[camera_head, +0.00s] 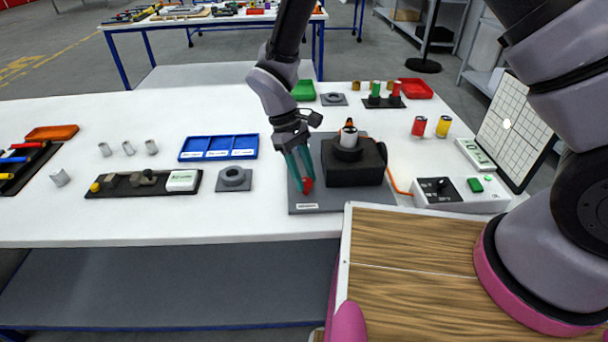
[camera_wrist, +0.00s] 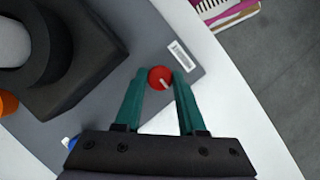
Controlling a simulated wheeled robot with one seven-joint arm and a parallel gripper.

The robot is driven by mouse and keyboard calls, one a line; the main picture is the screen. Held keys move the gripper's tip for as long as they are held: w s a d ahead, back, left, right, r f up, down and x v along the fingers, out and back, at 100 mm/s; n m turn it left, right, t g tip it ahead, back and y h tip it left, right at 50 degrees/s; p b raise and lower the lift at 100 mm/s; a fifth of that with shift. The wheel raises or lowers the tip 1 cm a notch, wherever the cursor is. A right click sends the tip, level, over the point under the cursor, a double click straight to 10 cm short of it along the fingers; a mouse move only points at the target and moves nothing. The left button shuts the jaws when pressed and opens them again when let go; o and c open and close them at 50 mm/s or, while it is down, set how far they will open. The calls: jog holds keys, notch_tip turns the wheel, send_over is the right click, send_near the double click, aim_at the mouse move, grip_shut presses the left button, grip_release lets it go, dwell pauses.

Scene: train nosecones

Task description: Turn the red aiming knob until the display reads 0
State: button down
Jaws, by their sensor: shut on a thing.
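In the wrist view the knob (camera_wrist: 160,78) shows as a red disc with a pale pointer line slanting down and right. My gripper (camera_head: 303,181) comes down from above, its teal fingers one on each side of the knob. In the wrist view my gripper (camera_wrist: 161,75) is shut on the knob at its fingertips. A small display box (camera_head: 476,154) stands at the right; its reading is too small to make out.
A white gridded board (camera_head: 512,130) with a bright spot stands at the right. A control box (camera_head: 457,193) is in front of it, joined to the block by an orange cable. A grey ring fixture (camera_head: 233,179) and blue tray (camera_head: 218,147) lie left of my gripper.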

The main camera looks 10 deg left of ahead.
jog(key=c, duration=0.5)
grip_release()
jog(key=v, duration=1)
jog(key=shift+r, duration=0.4)
jog(key=shift+w, duration=0.15)
